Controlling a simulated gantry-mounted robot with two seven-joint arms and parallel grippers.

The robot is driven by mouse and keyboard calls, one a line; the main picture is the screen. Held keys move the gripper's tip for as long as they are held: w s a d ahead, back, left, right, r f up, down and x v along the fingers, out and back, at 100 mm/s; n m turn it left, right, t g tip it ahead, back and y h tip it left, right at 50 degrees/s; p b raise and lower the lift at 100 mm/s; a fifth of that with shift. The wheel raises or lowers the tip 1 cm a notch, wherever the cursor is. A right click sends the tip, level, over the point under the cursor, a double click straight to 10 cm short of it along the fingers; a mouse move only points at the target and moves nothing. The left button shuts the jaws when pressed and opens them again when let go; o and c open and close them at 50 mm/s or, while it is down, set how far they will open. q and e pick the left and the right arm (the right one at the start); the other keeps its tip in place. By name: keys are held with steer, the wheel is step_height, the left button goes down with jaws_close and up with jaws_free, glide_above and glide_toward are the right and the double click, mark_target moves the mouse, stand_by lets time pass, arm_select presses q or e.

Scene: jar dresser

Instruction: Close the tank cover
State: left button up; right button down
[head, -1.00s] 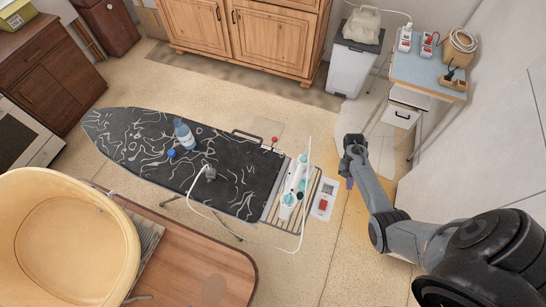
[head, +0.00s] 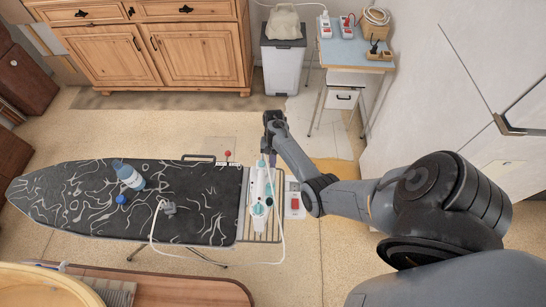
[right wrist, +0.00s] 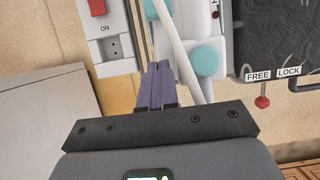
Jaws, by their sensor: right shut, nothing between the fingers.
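The white and teal iron (head: 259,196) lies on the slatted rest at the right end of the ironing board. In the right wrist view its white body and round teal parts (right wrist: 207,61) show close up. The tank cover cannot be told apart clearly, nor whether it is open. My right gripper (head: 271,159) is at the far end of the iron in the head view. Its purple fingers (right wrist: 158,70) are shut and empty, beside the white and teal parts; I cannot tell whether they touch. My left gripper is not in view.
The dark patterned ironing board (head: 90,215) carries a clear blue bottle (head: 128,174), a blue cap (head: 121,199) and a grey plug (head: 169,207). A socket panel with a red switch (head: 295,204) is right of the iron. A white cord loops over the board.

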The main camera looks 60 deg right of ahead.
mark_target(270, 189)
steer(key=shift+b+x, duration=0.45)
steer(key=shift+x, duration=0.75)
steer(key=shift+a+f, duration=0.15)
steer(key=shift+a, duration=0.05)
steer(key=shift+s+a+r+p, duration=0.15)
steer(key=shift+s+a+p, duration=0.15)
steer(key=shift+a+p, duration=0.15)
steer(key=shift+s+a+r+p, duration=0.1)
steer(key=shift+s+a+p, duration=0.2)
steer(key=shift+a, duration=0.25)
steer(key=shift+s+a+f, duration=0.1)
steer(key=shift+s+a, duration=0.15)
steer(key=shift+a, duration=0.3)
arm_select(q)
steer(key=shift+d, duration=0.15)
